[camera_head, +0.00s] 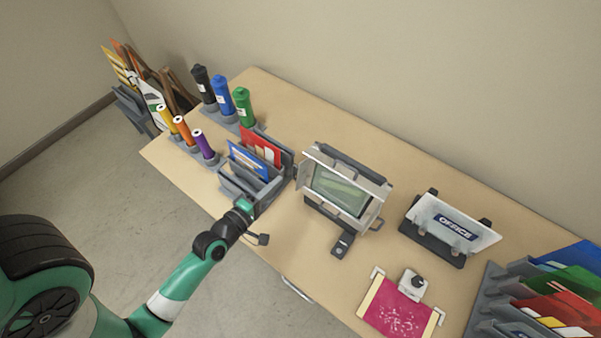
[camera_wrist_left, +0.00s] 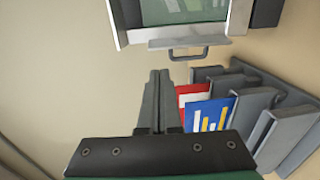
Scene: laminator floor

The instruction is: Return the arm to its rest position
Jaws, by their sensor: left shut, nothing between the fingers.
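My left arm, green and dark grey, reaches in from the lower left in the head view. Its gripper (camera_head: 272,195) is over the desk beside the small grey file rack, close to the rack's right side. In the left wrist view the two fingers (camera_wrist_left: 159,78) lie together, shut with nothing between them. The file rack (camera_head: 237,185) holds a red and a blue card, which also show right of the fingers in the wrist view. I cannot tell whether the gripper touches the rack. My right gripper is not in view.
The laminator (camera_head: 340,190) stands right of the gripper. Colored bottles (camera_head: 222,95) and rolls (camera_head: 184,131) stand at the desk's left end. An office sign (camera_head: 455,228), a pink sheet (camera_head: 398,307) and a larger file rack (camera_head: 490,300) are to the right. Floor is clear in front.

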